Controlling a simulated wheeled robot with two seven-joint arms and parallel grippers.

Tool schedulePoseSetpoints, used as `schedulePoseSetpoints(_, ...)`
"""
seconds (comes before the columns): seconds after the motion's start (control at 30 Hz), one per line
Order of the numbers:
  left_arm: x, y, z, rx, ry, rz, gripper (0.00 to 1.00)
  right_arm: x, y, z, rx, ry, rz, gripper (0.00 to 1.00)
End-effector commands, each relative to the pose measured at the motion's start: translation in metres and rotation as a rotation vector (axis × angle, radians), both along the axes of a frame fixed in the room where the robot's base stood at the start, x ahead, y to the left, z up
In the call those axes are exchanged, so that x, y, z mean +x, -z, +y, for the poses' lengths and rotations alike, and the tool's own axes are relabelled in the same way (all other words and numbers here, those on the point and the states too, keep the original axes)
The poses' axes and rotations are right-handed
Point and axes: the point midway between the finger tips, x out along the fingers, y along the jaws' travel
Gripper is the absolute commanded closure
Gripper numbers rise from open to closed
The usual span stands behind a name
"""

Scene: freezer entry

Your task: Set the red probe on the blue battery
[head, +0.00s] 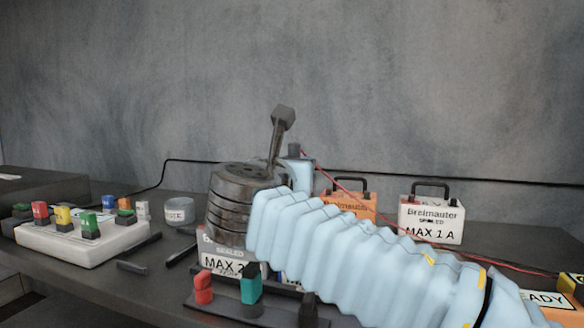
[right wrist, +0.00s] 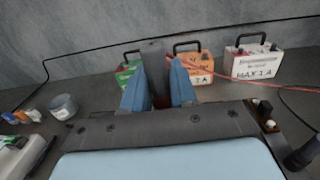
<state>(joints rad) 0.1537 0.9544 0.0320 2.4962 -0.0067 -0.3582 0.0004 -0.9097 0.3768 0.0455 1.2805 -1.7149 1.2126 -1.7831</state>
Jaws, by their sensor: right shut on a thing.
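My right gripper (right wrist: 157,88) is shut, its two blue fingers around a dark piece with a little red showing low between them, the red probe (right wrist: 158,102). In the head view the fingertips (head: 299,168) show past my sleeved forearm, in front of the orange battery's left side. A red cable runs from there to the right. No blue battery shows clearly; my sleeve hides much of the front of the bench. A sliver of blue label (head: 292,276) shows beside the grey MAX 2 battery (head: 222,262). My left gripper is out of view.
An orange battery (head: 352,207) and a white MAX 1 A battery (head: 432,222) stand behind. A green one (right wrist: 127,73) shows in the wrist view. A white button box (head: 85,243), a small jar (head: 179,211) and a stand with red and green pieces (head: 225,305) lie left and front.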

Motion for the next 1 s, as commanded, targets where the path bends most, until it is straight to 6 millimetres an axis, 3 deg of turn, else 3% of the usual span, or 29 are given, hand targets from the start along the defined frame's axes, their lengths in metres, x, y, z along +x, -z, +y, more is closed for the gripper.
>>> schedulePoseSetpoints(0.27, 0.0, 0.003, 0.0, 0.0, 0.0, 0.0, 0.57, -0.001, 0.004, 0.0, -0.002, 0.0, 0.001, 1.0)
schedulePoseSetpoints(0.7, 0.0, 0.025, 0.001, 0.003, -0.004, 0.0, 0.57, -0.001, 0.037, 0.0, -0.003, 0.0, 0.0, 1.0)
schedulePoseSetpoints(1.0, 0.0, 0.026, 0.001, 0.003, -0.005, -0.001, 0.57, -0.001, 0.039, 0.0, -0.001, 0.0, -0.001, 1.0)
